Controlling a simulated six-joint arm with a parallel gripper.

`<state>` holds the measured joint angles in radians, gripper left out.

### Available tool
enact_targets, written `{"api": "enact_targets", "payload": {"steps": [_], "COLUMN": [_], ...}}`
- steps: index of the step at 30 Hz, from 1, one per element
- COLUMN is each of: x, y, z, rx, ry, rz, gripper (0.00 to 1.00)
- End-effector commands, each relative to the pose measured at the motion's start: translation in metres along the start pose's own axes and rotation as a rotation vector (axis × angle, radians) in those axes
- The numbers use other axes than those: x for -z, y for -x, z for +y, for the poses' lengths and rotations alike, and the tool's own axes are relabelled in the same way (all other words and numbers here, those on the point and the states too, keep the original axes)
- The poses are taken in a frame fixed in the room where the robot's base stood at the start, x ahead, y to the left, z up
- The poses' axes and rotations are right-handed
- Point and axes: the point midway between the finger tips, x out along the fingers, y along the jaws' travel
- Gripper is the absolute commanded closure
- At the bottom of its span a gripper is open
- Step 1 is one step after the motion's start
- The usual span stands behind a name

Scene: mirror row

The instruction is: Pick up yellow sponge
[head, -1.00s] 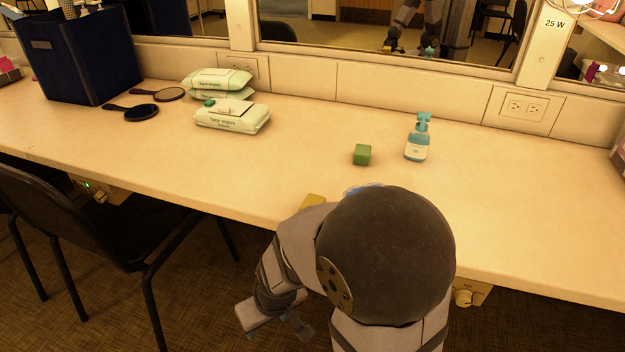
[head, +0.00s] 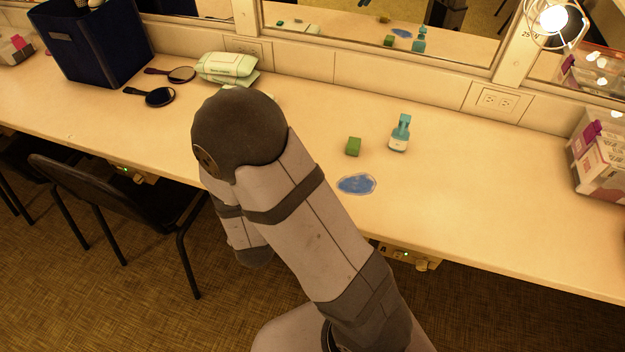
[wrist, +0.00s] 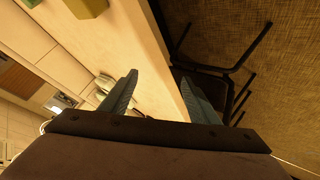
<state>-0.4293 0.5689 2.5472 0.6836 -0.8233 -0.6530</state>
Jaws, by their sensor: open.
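A yellowish block that looks like the yellow sponge (wrist: 86,7) shows at the top edge of the wrist view, partly cut off, on the counter. In the head view my arm hides the sponge. My gripper (wrist: 158,82) is open and empty in the wrist view, over the counter's front edge, with the block off to its upper left. The gripper itself is hidden behind my arm in the head view.
A dark bin (head: 95,45) stands at left. A black chair (head: 110,195) is in front. The right counter is mostly clear.

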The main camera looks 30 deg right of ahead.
Motion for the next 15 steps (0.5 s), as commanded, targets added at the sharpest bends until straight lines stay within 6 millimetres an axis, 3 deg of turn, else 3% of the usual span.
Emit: {"api": "enact_targets", "payload": {"steps": [1, 12, 14, 15], "x": [0.014, 0.051, 0.051, 0.042], "y": [0.016, 0.057, 0.061, 0.055], "z": [0.013, 0.060, 0.069, 0.073], "rx": [-0.027, -0.216, -0.269, -0.311], "ry": [0.027, 0.167, 0.153, 0.105], "rz": [0.013, 0.094, 0.107, 0.115], "gripper": [0.44, 0.44, 0.44, 0.44]}}
